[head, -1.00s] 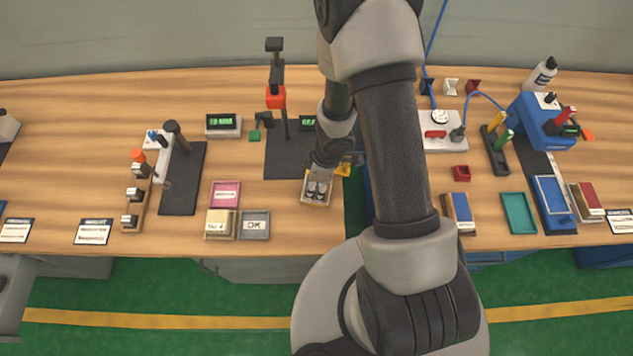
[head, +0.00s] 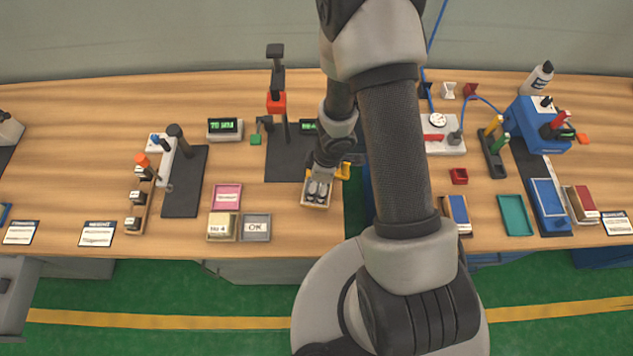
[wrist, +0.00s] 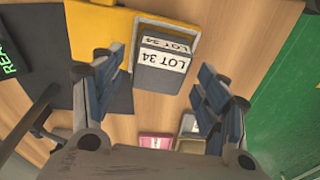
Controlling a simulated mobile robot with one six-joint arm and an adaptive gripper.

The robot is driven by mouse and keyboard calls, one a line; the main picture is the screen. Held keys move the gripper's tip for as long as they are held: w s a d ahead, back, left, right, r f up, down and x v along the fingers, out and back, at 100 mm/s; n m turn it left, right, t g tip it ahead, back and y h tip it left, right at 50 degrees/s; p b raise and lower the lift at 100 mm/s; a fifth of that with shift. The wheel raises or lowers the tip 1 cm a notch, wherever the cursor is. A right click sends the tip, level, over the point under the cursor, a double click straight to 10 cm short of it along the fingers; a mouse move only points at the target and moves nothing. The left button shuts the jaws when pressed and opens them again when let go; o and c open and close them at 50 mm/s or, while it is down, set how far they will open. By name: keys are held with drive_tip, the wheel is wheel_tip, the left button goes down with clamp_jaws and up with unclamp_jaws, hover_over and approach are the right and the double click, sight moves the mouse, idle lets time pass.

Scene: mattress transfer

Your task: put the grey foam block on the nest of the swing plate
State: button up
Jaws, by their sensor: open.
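Grey blocks labelled LOT 34 (wrist: 163,65) lie stacked in a small light tray; they also show in the head view (head: 318,189), partly under my gripper. The top one is the grey foam block. My gripper (wrist: 160,72) is open above the tray, its fingers on either side of the blocks in the wrist view, holding nothing. A yellow plate (wrist: 95,38) lies beside the tray; a bit of yellow shows right of my gripper in the head view (head: 343,171). I cannot tell for sure that it is the swing plate, and its nest is not clearly visible.
A stand with a red part (head: 276,103) rises from a dark mat (head: 283,165) left of my gripper. Pink (head: 227,196) and grey (head: 256,228) trays lie at the front left. Right of my arm are a gauge unit (head: 441,130) and a teal tray (head: 515,214).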

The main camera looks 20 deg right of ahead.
drive_tip(key=w+d+r+m+t+h+p, duration=0.1)
drive_tip(key=d+r+m+h+p, duration=0.15)
drive_tip(key=r, duration=0.85)
drive_tip(key=w+d+r+m+t+h+p, duration=0.1)
drive_tip(key=w+d+r+t+p, duration=0.2)
drive_tip(key=r, duration=0.8)
drive_tip(key=d+r+m+h+p, duration=0.1)
drive_tip(key=d+r+m+p, duration=0.2)
drive_tip(key=r, duration=0.8)
drive_tip(key=s+r+m, duration=0.3)
drive_tip(key=s+r, duration=0.4)
drive_tip(key=r, duration=0.2)
drive_tip(key=s+a+r+m+y, duration=0.3)
drive_tip(key=s+a+r, duration=0.2)
drive_tip(key=s+a, duration=0.3)
drive_tip(key=s, duration=0.4)
drive_tip(key=shift+a, duration=0.35)
